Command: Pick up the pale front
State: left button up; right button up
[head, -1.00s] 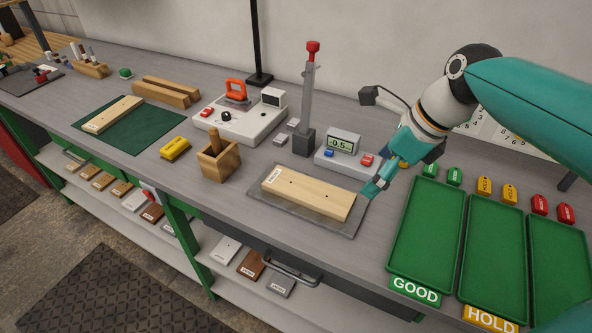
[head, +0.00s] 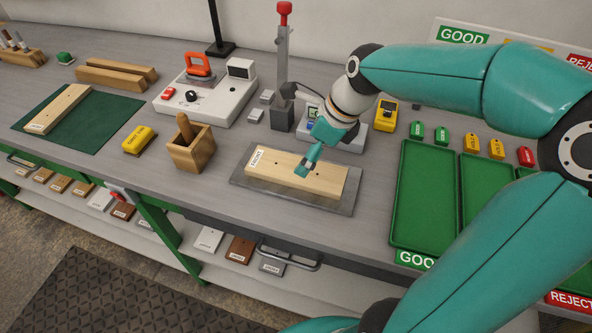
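A pale wooden front (head: 330,180) with a white label at its left end and small dark holes lies on a grey plate (head: 240,180) in the middle of the bench. My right gripper (head: 307,167) points down over the middle of this front, with its fingertips at or just above the wood. I cannot tell whether it touches or grips the board, or how far its fingers are apart. A second pale labelled board (head: 62,108) lies on a green mat (head: 100,130) at the left. My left gripper is not in view.
A wooden box (head: 190,155), yellow block (head: 138,139) and white device (head: 215,105) stand left of the plate. A red-topped post (head: 282,80) and display unit (head: 350,138) stand behind it. Green trays (head: 425,195) are at the right, partly hidden by my arm.

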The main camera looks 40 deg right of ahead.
jog(key=shift+x, duration=3.1)
jog(key=shift+d, duration=0.25)
jog(key=c, duration=1.3)
jog(key=shift+r, duration=0.15)
notch_tip(320, 180, up, 20)
jog(key=p, duration=0.2)
jog(key=shift+p, duration=0.3)
